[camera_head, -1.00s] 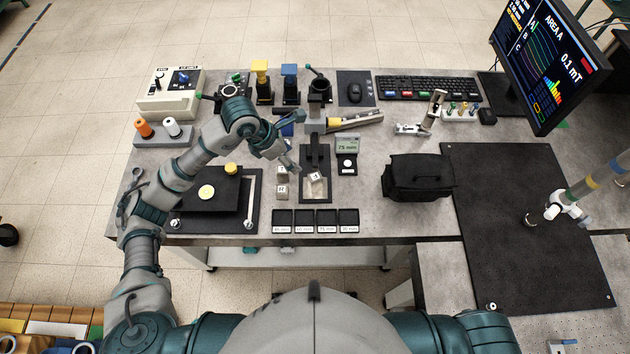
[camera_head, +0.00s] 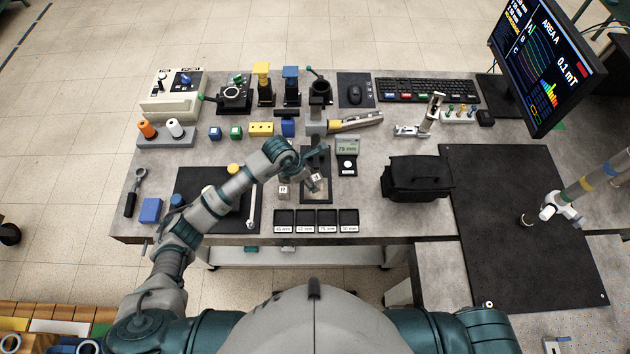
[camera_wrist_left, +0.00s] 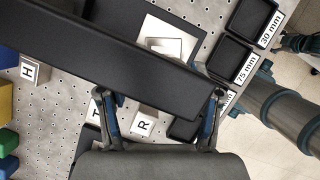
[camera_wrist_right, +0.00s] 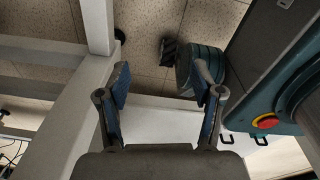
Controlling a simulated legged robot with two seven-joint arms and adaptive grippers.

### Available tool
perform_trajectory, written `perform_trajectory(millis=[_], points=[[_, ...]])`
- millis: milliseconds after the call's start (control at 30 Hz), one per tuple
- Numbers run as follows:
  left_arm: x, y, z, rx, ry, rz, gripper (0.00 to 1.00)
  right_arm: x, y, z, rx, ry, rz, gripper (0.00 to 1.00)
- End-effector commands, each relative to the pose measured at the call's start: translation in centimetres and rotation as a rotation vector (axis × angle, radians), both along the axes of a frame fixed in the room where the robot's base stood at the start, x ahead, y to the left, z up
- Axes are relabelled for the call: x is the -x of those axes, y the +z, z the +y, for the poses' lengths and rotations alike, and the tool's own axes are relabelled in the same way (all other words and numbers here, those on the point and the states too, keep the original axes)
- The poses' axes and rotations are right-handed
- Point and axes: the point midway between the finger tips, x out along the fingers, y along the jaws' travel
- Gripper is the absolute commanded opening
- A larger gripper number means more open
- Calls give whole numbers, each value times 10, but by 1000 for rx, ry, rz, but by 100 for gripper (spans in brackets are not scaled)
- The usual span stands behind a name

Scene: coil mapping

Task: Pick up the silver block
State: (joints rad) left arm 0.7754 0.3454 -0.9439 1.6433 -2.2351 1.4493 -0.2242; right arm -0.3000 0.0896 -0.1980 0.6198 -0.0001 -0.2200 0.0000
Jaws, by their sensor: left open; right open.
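Several small silver blocks with letter labels are in view; I cannot tell which one the task means. A block marked R (camera_head: 283,191) sits on the table beside the black gauge stand; it also shows in the left wrist view (camera_wrist_left: 145,122). Another block (camera_head: 316,178) sits on the stand's base and shows in the left wrist view (camera_wrist_left: 165,46). Blocks marked T (camera_wrist_left: 97,108) and H (camera_wrist_left: 31,70) are also there. My left gripper (camera_wrist_left: 163,95) is open over the stand; its fingers hold nothing. My right gripper (camera_wrist_right: 168,75) is open and empty, low beside the table.
The black gauge stand (camera_wrist_left: 100,60) has a dark arm across the left wrist view. Labelled black trays (camera_head: 320,220) lie along the front edge. A black bag (camera_head: 418,177) stands to the right. The dark mat (camera_head: 530,220) at the right is mostly clear.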

Motion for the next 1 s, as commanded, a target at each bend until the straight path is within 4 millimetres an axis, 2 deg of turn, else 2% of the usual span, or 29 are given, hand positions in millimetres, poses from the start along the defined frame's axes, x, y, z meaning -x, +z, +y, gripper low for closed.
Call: perform_trajectory(millis=[133,333,367,600,1000], points=[[-2,-13,-6,-1,0,0,65,0,1,8,-10,-3,0,66],[-2,-14,-7,0,-1,-1,65,0,1,17,-21,-3,0,66],[-2,-14,-7,0,-1,-1,62,0,1,17,-20,-3,0,66],[-3,-13,-7,0,-1,-2,2,0,1,10,-11,-1,0,66],[-3,-8,-7,2,-1,-4,0,0,0,8,-9,0,0,66]])
